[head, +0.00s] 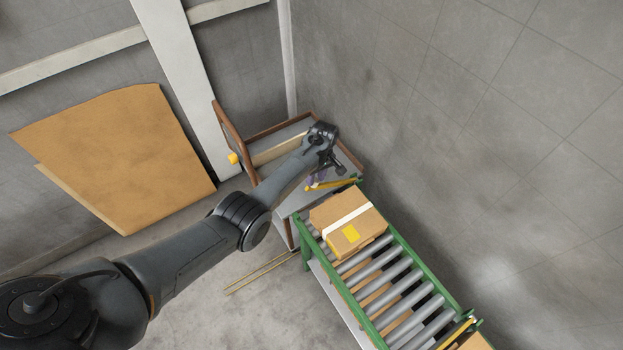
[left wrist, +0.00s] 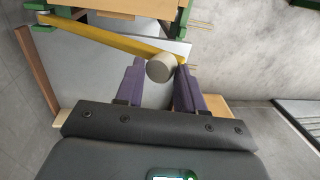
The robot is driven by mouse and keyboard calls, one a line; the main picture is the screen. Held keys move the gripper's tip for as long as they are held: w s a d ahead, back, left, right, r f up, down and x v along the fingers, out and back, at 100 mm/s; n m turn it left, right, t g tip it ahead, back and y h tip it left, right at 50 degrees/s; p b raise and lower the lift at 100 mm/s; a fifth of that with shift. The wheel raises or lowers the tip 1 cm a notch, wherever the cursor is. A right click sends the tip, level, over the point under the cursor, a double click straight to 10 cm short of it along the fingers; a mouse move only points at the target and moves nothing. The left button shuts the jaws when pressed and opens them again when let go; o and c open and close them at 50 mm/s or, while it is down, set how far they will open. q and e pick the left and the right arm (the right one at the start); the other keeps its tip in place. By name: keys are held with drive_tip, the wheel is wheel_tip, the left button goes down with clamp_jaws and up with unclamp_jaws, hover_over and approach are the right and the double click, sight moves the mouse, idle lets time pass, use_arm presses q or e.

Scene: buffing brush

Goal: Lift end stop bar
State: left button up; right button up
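In the head view the gripper (head: 315,181) is small and partly hidden by my arm. My right gripper is not in view.
A taped cardboard box (head: 347,219) sits on the rollers (head: 392,290) just behind the bar. A grey table (head: 296,201) with wooden rims adjoins the conveyor end. A large cardboard sheet (head: 115,155) leans at left. The wall lies close on the right.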

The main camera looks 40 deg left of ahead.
use_arm(q)
drive_tip(key=shift+o, duration=1.1)
drive_tip(key=shift+w+d+r, duration=0.1)
drive_tip(key=shift+w+d, duration=0.3)
drive_tip(key=shift+w, duration=0.4)
drive_tip(key=shift+o, duration=0.7)
drive_tip(key=shift+w+d+r+t, duration=0.1)
drive_tip(key=shift+w+r+t, duration=0.05)
drive_tip(key=shift+w+t, duration=0.2)
drive_tip(key=shift+s, duration=0.3)
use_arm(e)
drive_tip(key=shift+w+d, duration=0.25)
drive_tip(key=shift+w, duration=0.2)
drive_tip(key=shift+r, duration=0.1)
